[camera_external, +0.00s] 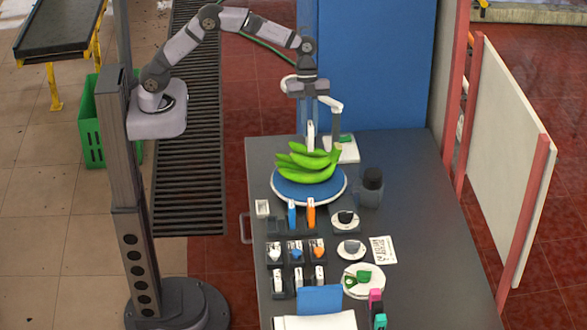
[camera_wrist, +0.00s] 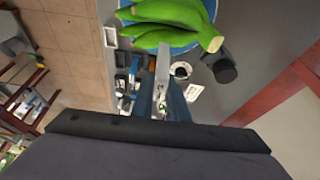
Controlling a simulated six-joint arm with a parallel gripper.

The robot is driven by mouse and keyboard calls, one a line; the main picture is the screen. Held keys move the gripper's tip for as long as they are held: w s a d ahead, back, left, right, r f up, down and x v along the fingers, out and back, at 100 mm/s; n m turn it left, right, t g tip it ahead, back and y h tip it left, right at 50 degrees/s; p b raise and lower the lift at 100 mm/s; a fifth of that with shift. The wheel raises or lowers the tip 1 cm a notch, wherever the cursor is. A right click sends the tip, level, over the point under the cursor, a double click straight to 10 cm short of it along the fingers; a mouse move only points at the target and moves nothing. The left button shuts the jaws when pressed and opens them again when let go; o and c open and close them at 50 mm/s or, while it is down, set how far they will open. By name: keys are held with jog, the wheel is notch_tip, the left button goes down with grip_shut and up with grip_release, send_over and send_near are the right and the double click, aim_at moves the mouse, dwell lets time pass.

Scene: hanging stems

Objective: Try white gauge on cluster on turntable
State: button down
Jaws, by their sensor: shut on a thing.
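The cluster is a bunch of green bananas (camera_external: 306,164) lying on the round blue turntable (camera_external: 290,190) with a white rim. It also fills the top of the wrist view (camera_wrist: 165,22). My gripper (camera_external: 310,112) is above the back of the cluster, pointing down. It is shut on the white gauge (camera_external: 310,133), which hangs upright with its lower end close to the bananas. In the wrist view the white gauge (camera_wrist: 163,65) stands out between the fingers. I cannot tell whether it touches the bananas.
A rack behind the front items holds a blue gauge (camera_external: 292,213) and an orange gauge (camera_external: 311,213). A white stand (camera_external: 336,124) rises close to the right of my gripper. A dark jar (camera_external: 371,188) stands right of the turntable. The table's right side (camera_external: 415,220) is clear.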

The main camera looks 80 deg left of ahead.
aim_at(309, 140)
jog(key=shift+f+b, duration=0.7)
jog(key=shift+f, duration=0.7)
jog(key=shift+s+f+b, duration=0.1)
jog(key=shift+f+b, duration=1.1)
jog(key=shift+b, duration=0.05)
dwell(3.6)
jog(key=shift+r, duration=0.15)
jog(key=shift+r+p, duration=2.85)
jog(key=shift+r, duration=1.35)
